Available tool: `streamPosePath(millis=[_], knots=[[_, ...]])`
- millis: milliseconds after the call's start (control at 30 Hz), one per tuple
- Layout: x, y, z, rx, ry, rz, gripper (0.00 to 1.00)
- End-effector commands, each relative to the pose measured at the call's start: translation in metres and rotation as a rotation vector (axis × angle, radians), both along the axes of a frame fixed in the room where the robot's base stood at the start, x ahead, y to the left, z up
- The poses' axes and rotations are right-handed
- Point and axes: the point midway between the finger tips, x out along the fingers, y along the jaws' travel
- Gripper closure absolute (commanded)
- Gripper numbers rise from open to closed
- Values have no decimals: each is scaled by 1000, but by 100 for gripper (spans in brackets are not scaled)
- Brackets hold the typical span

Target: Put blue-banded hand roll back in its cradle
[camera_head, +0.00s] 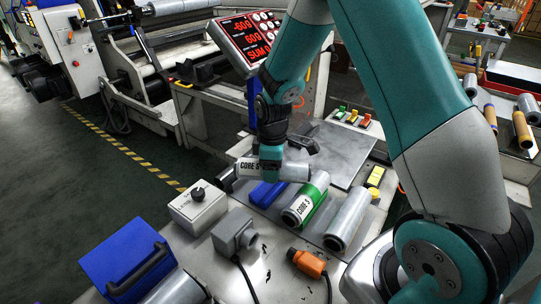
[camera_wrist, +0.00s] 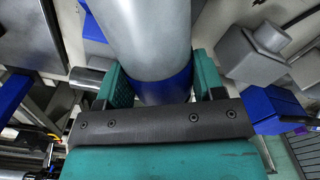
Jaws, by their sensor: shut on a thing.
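My gripper (camera_head: 270,166) is shut on the blue-banded hand roll (camera_head: 246,168), a grey tube lettered "CORE". In the head view the roll lies roughly level above the bench, and my gripper hides its middle and its blue band. In the wrist view the two teal fingers (camera_wrist: 163,86) close around the blue band, and the grey roll (camera_wrist: 140,25) runs up out of the picture. A blue block (camera_head: 266,193), possibly the cradle, sits just below the roll. I cannot tell whether they touch.
A green-banded roll (camera_head: 306,199) and a plain grey roll (camera_head: 350,217) lie to the right. A grey knob box (camera_head: 198,208), a grey connector (camera_head: 234,232) and an orange plug (camera_head: 307,262) are in front. A metal plate (camera_head: 338,152) behind has clear room.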

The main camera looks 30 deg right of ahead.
Motion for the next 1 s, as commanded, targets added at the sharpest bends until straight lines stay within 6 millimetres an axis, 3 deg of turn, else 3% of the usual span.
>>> streamPosePath(millis=[300,433,733,1000], knots=[[25,-12,1,0,2,757,73],[31,-15,1,-1,2,955,73],[34,-17,-9,0,2,1073,73],[34,-17,-40,0,3,1071,73]])
